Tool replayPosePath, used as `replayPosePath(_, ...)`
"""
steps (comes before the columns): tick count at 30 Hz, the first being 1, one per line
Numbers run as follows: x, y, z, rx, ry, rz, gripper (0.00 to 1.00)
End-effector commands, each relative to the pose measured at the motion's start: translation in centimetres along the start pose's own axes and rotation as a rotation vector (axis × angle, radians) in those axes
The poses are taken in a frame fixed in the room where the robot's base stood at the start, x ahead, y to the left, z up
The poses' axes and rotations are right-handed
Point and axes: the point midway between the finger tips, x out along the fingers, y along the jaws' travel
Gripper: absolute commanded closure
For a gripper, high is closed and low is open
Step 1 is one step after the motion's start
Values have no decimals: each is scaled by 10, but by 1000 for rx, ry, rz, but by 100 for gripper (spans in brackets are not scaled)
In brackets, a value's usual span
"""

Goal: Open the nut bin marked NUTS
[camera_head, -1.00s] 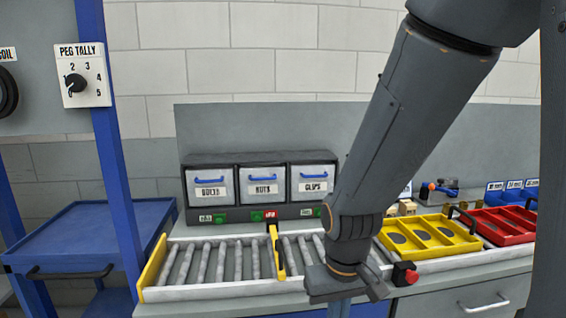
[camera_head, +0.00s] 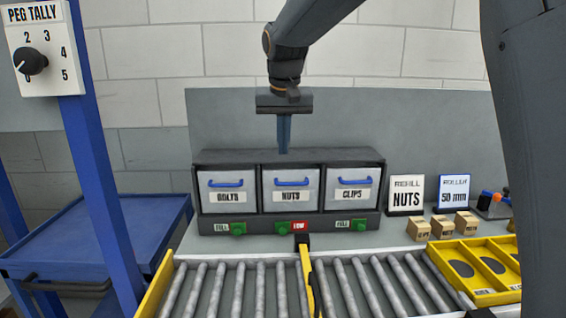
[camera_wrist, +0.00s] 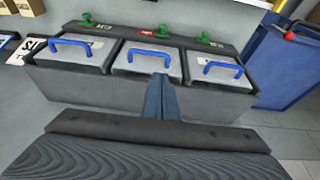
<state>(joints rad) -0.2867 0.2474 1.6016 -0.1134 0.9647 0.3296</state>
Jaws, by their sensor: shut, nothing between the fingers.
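The NUTS bin (camera_head: 291,199) is the middle of three grey bins in a dark rack. It has a white front, a blue handle (camera_head: 291,182) and a NUTS label, and it appears closed. A red tag stands by a green knob below it. My gripper (camera_head: 284,150) points down above the rack, over the NUTS bin, with its fingers together and empty. In the wrist view the fingers (camera_wrist: 160,98) show near the middle bin (camera_wrist: 148,64) and its blue handle (camera_wrist: 148,51), apart from the handle as far as I can tell.
The BOLTS bin (camera_head: 227,202) and CLIPS bin (camera_head: 349,200) flank it. A roller conveyor (camera_head: 240,290) with a yellow gate (camera_head: 307,280) lies in front. REFILL NUTS sign (camera_head: 406,194), small boxes (camera_head: 442,226) and a yellow tray (camera_head: 470,295) are at right. A blue cart (camera_head: 90,240) is at left.

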Motion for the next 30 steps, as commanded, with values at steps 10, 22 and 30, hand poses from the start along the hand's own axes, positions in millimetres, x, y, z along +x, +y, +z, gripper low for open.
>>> replayPosePath(10, 50, 5, 0, 6, -4, 4, 100)
replayPosePath(22, 95, 2, 0, 3, -1, 2, 100)
replayPosePath(30, 98, 2, 0, 2, 0, 1, 100)
